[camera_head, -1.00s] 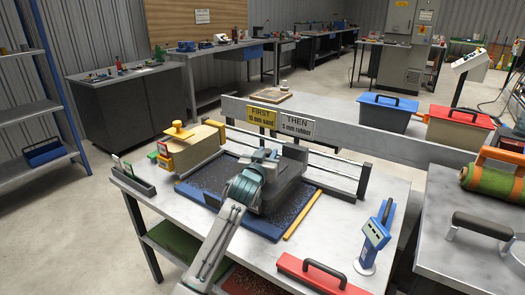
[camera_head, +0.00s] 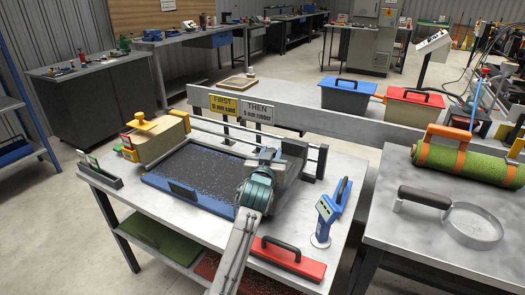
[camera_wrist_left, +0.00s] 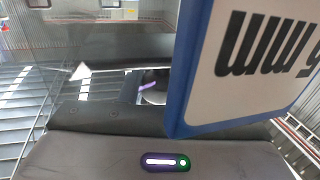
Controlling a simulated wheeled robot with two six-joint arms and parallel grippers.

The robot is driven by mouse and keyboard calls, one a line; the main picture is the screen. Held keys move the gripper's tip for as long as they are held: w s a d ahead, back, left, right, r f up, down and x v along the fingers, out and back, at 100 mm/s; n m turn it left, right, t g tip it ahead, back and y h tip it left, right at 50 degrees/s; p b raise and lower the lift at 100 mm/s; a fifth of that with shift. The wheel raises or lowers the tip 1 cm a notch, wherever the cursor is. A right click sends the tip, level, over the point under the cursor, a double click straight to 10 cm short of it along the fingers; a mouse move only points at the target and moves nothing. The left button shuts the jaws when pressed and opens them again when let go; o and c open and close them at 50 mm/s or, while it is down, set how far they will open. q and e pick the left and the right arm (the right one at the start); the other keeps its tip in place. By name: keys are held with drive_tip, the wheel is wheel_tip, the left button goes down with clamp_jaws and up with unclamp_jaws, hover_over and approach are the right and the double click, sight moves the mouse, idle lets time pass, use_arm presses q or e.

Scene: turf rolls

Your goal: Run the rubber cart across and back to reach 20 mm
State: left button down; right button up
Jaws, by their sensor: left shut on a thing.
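The rubber cart (camera_head: 296,160), a dark grey box, stands at the right end of the blue-edged tray (camera_head: 150,184). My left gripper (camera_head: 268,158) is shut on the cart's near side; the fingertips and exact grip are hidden. The tray's dark speckled bed (camera_head: 205,165) lies exposed to the left of the cart. The sand cart (camera_head: 162,143), a beige box with a yellow handle, stands at the tray's left end. My right gripper is out of view.
Rails (camera_head: 230,137) run behind the tray. A blue gauge (camera_head: 328,207) and red float (camera_head: 288,262) stand at the table's right side. FIRST (camera_head: 223,103) and THEN (camera_head: 256,111) signs hang behind. A green turf roll (camera_head: 462,162) lies on the right table.

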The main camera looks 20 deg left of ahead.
use_arm(q)
drive_tip(key=shift+d, duration=0.45)
drive_tip(key=shift+f, duration=0.15)
drive_tip(key=c, duration=1.4)
unclamp_jaws()
drive_tip(key=o, duration=0.3)
drive_tip(key=shift+d, duration=0.25)
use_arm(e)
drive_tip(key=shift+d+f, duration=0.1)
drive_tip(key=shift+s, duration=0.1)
use_arm(q)
drive_tip(key=shift+s, duration=0.2)
drive_tip(key=s, duration=0.3)
drive_tip(key=s+d, duration=0.1)
drive_tip(key=s, duration=0.3)
drive_tip(key=s+d+b, duration=0.1)
drive_tip(key=s, duration=0.2)
drive_tip(key=shift+s, duration=0.15)
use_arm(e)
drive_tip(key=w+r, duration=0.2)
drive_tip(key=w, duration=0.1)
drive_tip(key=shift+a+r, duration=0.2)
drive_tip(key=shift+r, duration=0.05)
